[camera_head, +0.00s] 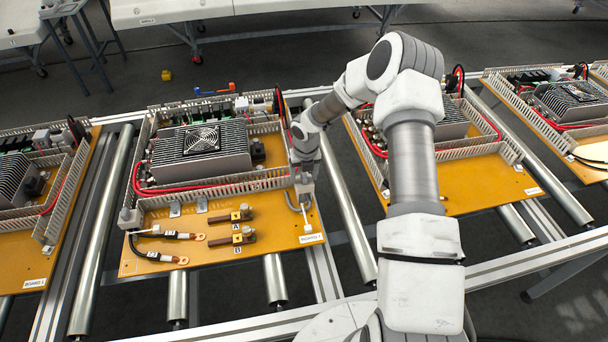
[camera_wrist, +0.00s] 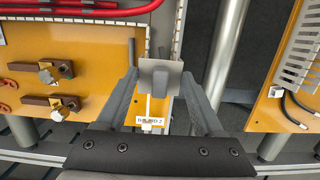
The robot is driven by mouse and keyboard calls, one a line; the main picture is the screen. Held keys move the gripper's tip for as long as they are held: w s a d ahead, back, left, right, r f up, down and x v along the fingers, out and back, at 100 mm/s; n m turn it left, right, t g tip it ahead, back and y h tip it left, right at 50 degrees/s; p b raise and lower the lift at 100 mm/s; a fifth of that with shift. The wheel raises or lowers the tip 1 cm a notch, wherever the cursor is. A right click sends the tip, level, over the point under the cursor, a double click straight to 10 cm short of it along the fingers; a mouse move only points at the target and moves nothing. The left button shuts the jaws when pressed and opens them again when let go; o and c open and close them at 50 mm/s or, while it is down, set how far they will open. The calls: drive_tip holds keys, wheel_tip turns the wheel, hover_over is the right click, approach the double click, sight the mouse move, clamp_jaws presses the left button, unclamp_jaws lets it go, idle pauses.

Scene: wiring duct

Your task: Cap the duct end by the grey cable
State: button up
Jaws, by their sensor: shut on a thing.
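My gripper (camera_head: 304,190) is over the right front corner of the middle board. In the wrist view my gripper (camera_wrist: 159,78) is shut on a small grey end cap (camera_wrist: 160,70), held between the fingertips. The slotted wiring duct (camera_wrist: 176,28) runs up behind the cap. Its near end is hidden by the cap and fingers, so I cannot tell whether they touch. The grey cable (camera_head: 291,203) curves on the board just left of my gripper. A white-tipped lead (camera_head: 307,226) lies just below my gripper.
The board (camera_head: 190,260) carries a finned heatsink unit (camera_head: 200,150), a red cable (camera_head: 160,190), and brass-and-brown parts marked A (camera_head: 241,215) and B (camera_head: 243,238). A grey block (camera_head: 130,217) is at the left duct's front end. Conveyor rollers (camera_head: 348,210) flank the board.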

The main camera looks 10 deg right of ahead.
sight(304, 183)
drive_tip(key=shift+f+b, duration=1.2)
drive_tip(key=shift+f, duration=0.6)
drive_tip(key=o, duration=1.3)
drive_tip(key=s+r, duration=0.1)
drive_tip(key=r, duration=1)
drive_tip(key=s+r, duration=0.1)
drive_tip(key=r, duration=0.5)
drive_tip(key=shift+s, duration=0.35)
drive_tip(key=shift+r, duration=0.15)
